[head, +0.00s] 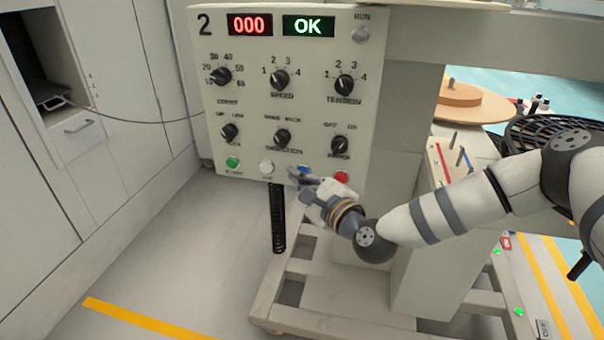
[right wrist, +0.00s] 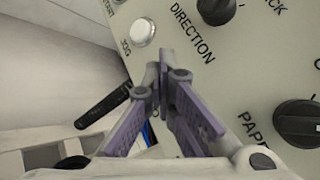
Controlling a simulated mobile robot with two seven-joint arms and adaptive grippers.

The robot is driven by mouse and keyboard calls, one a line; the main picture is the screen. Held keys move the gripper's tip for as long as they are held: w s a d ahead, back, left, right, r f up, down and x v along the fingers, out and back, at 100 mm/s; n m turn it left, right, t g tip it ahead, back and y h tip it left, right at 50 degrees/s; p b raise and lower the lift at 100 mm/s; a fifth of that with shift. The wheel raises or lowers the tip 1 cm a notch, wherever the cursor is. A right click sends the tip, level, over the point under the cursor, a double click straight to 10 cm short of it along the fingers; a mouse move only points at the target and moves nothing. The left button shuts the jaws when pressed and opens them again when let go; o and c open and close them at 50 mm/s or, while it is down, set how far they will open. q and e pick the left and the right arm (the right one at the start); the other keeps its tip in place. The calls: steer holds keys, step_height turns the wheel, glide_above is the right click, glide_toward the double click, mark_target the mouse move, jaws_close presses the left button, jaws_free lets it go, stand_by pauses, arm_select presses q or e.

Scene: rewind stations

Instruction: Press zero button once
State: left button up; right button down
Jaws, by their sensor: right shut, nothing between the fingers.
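The control panel (head: 230,100) of station 2 has a row of buttons along its bottom edge: green (head: 232,162), white (head: 266,166), blue (head: 303,169) and red (head: 341,177). The blue button's label is hidden behind my right gripper (head: 296,177), so I cannot read which is zero. The right gripper is shut and empty, its tips close to the blue button; I cannot tell if they touch. In the right wrist view, a bit of blue (right wrist: 148,133) shows behind the fingers, and the white button is labelled JOG. The red display (head: 249,24) reads 000. My left gripper is not in view.
A green display (head: 308,26) reads OK. Two rows of black knobs (head: 280,79) stick out above the buttons. A black coiled cable (head: 277,215) hangs below the panel. White cabinets stand at left; the floor between them and the station is clear.

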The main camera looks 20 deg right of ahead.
steer(key=shift+s, duration=0.1)
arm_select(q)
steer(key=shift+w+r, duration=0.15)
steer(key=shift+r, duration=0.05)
arm_select(e)
steer(key=shift+s+a, duration=0.4)
steer(key=shift+s, duration=0.2)
arm_select(q)
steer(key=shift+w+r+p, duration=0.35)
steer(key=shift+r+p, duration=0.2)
steer(key=shift+p, duration=0.3)
arm_select(e)
steer(key=shift+s+a, duration=0.7)
steer(key=shift+s, duration=0.35)
steer(key=shift+s+a, duration=0.7)
steer(key=shift+s, duration=0.3)
steer(key=shift+f, duration=0.1)
